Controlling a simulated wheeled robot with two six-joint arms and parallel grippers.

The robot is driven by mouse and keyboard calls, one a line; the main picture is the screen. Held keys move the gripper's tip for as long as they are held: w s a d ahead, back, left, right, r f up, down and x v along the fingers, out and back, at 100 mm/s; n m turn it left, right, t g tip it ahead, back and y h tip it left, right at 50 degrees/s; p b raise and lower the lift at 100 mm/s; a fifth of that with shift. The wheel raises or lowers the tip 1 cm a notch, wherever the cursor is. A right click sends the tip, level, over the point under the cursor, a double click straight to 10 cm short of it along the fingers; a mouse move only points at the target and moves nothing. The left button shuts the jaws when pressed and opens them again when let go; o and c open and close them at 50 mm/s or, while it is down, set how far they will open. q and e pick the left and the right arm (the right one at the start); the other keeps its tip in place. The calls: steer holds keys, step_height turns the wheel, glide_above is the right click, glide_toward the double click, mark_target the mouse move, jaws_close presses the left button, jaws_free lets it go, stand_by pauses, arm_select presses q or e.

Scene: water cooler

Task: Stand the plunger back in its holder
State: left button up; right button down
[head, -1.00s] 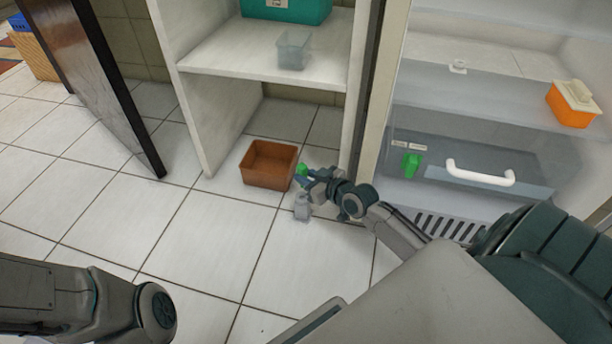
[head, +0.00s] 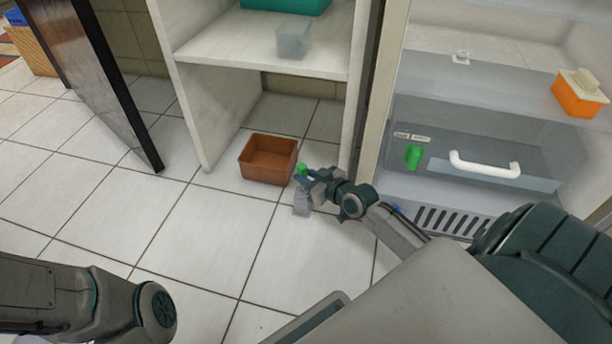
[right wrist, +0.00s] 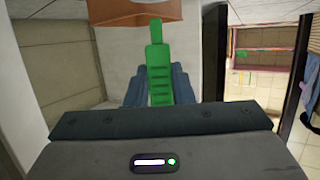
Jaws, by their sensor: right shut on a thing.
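My right gripper (head: 308,179) is low over the tiled floor, just right of the brown open box. It is shut on a green ridged thing (right wrist: 158,72), whose green end also shows at the gripper in the head view (head: 302,169). A pale grey, see-through piece (head: 302,203) shows just below the gripper; I cannot tell whether it is joined to the green thing. I cannot make out a plunger shape, and no clear plunger holder shows. My left gripper is out of view; only my left arm shows.
The brown box (head: 267,161) stands on the floor under a white shelf unit (head: 265,52). A clear cup (head: 293,40) stands on its shelf. At right, an open cooler holds a clear drawer with a white handle (head: 485,166). Floor at left is clear.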

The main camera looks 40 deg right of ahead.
steer(key=shift+f+b, duration=1.55)
steer(key=shift+f, duration=0.25)
steer(key=shift+f+b, duration=0.3)
steer(key=c, duration=0.6)
jaws_free()
steer(key=shift+s+r, duration=0.1)
steer(key=shift+p+v, duration=3)
steer(key=shift+v, duration=1.9)
steer(key=shift+s, duration=0.15)
